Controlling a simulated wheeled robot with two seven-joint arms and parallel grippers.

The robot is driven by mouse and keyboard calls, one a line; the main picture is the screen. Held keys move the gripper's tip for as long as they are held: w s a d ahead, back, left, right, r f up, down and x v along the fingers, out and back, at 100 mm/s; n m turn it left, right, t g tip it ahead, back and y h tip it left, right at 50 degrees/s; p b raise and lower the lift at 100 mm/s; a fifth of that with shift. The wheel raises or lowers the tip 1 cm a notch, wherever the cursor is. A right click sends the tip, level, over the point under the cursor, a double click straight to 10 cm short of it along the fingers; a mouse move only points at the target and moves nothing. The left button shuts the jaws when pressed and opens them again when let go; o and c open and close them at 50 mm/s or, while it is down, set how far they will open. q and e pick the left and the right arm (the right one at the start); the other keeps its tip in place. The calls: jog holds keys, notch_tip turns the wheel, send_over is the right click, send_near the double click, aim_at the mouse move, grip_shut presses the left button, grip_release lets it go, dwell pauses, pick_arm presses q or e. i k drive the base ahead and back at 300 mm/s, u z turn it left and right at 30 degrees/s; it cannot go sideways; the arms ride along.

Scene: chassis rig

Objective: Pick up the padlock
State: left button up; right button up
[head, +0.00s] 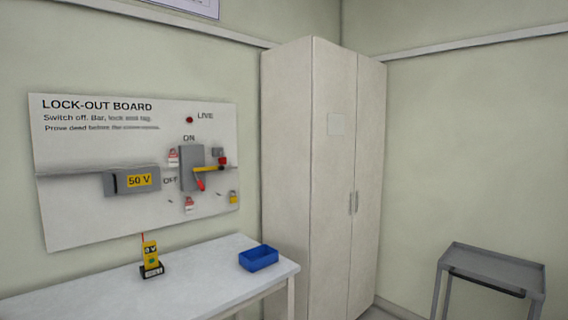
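A small yellow padlock (233,198) with a darker top hangs at the lower right of the white lock-out board (75,215). It appears to hang on a hook and is small in the view. Above and left of it is a grey switch box (187,170) with a red handle (200,184) and a yellow bar (207,169) with a red end. Red-and-white tags hang by the switch, an upper one (173,157) and a lower one (189,205). Neither of my grippers is in view.
A white table (205,285) stands below the board. It carries a yellow meter (150,256) in a black stand and a blue bin (259,258). A tall cabinet (290,180) stands right of the board, and a grey trolley (495,267) is at the far right.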

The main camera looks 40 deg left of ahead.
aim_at(222, 161)
jog(key=z, duration=0.1)
jog(key=i, duration=1)
jog(key=u, duration=0.4)
jog(key=i, duration=1.15)
jog(key=u, duration=1.5)
jog(key=i, duration=0.9)
jog(key=u, duration=0.95)
